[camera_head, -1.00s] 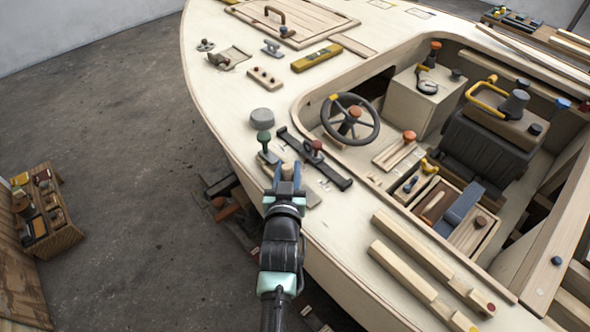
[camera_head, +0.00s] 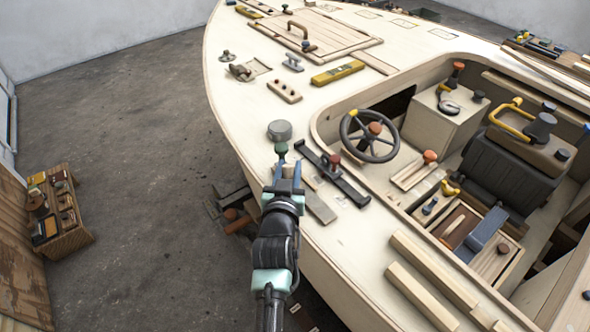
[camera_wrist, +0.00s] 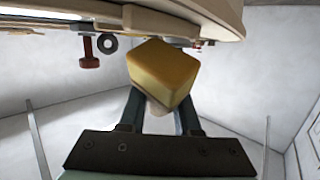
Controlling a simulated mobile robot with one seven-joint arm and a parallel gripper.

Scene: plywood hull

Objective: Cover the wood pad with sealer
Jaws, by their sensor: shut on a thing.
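My gripper (camera_head: 286,176) is over the edge of the deck, its blue fingers pointing away from my body. In the wrist view my gripper (camera_wrist: 160,110) is shut on a yellow-tan block (camera_wrist: 162,72) with rounded edges, held at its pale lower part. In the head view the block is mostly hidden by the fingers. A flat grey-tan plate (camera_head: 320,208) lies on the deck just right of the gripper; I cannot tell whether it is the wood pad. I cannot make out sealer on any surface.
A green-knobbed fitting (camera_head: 281,150) stands just beyond the fingers, with a round grey cap (camera_head: 279,130) behind it. A dark bar with a red knob (camera_head: 335,172) lies to the right. The cockpit with a steering wheel (camera_head: 370,135) is farther right.

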